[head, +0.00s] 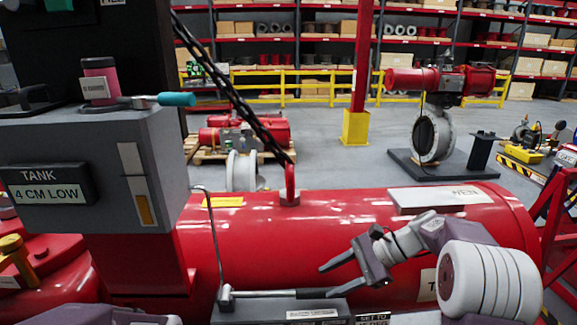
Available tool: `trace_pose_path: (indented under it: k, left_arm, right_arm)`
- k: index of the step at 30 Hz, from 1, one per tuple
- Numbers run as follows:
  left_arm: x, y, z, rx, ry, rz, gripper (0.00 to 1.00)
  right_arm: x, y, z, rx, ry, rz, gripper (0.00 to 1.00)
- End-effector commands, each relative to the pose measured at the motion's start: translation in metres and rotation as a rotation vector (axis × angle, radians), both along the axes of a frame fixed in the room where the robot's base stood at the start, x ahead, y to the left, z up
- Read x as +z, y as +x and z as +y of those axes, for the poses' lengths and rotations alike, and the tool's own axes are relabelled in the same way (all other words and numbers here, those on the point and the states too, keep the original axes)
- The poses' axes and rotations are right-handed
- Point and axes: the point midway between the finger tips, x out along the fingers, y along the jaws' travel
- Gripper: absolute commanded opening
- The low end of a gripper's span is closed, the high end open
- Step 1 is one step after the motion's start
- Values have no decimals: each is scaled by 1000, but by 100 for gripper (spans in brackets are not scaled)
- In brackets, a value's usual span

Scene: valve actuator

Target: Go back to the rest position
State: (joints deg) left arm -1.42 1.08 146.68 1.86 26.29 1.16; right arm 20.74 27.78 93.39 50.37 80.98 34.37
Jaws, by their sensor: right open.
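My right gripper (326,281) is at the lower right of the head view, its dark fingers spread and pointing left. It is open, with nothing between its fingers. My right arm's white ringed joint (490,281) comes in from the lower right. My left gripper is not seen; only a pale piece, perhaps of my left arm, shows at the bottom left edge.
A grey box (150,150) at left bears a "TANK 4 CM LOW" sign (47,184) and a teal-handled lever (177,99). A thin bent rod (213,240) rises beside the bar. A chain (235,95) slants down to the tank's lug. Open floor and a valve (434,135) lie behind.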

Motion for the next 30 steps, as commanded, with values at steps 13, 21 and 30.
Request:
trace_pose_path:
  k: [13, 21, 30]
  left_arm:
    - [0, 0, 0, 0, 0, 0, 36]
    - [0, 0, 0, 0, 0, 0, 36]
    - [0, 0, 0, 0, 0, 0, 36]
  right_arm:
    - [-133, -189, -30, 993, -805, -414, 46]
    - [-136, -165, -40, 1135, -885, -578, 46]
    - [-136, -165, -40, 1130, -884, -575, 46]
